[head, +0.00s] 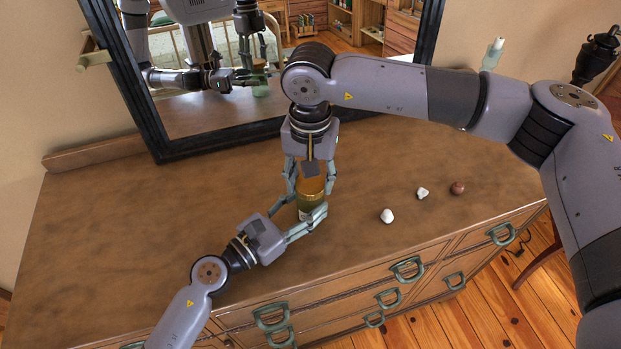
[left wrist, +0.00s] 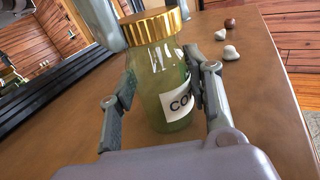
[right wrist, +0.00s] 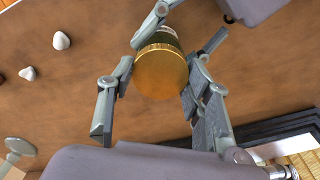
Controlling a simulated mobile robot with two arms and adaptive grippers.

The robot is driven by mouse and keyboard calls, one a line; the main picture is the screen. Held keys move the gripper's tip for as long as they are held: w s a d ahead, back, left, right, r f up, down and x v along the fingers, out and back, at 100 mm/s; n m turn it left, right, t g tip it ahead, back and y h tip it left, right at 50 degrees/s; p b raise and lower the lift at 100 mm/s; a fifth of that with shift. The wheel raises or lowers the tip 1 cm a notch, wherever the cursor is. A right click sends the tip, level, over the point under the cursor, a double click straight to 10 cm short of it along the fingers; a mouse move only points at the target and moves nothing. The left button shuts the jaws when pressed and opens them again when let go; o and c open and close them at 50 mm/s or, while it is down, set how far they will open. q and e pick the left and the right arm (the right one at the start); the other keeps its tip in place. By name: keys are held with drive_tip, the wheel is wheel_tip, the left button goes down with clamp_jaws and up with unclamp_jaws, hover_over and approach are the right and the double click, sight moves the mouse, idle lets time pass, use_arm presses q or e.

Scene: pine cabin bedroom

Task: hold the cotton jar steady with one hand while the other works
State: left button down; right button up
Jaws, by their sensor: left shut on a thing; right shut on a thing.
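The cotton jar (head: 311,206) stands upright on the dresser top. It is green glass with a ribbed gold lid (left wrist: 152,26) and a white label (left wrist: 178,102) reading "CO", the rest hidden by a finger. My left gripper (head: 305,217) comes in low from the front left and is shut around the jar's body; its fingers flank the glass in the left wrist view. My right gripper (head: 311,184) reaches down from above and is shut on the lid, which fills the space between its fingers in the right wrist view (right wrist: 160,72). The lid sits on the jar's neck.
Two white stones (head: 387,216) (head: 422,193) and a reddish-brown one (head: 457,188) lie right of the jar on the dresser top (head: 130,230). A dark-framed mirror (head: 150,120) stands behind. A pale bottle (head: 493,54) is at the back right. The dresser's left side is clear.

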sight(310, 183)
drive_tip(key=shift+r, duration=0.75)
drive_tip(key=shift+r, duration=2)
use_arm(q)
drive_tip(key=c, duration=0.7)
unclamp_jaws()
drive_tip(key=shift+c, duration=0.2)
drive_tip(key=shift+a, duration=0.1)
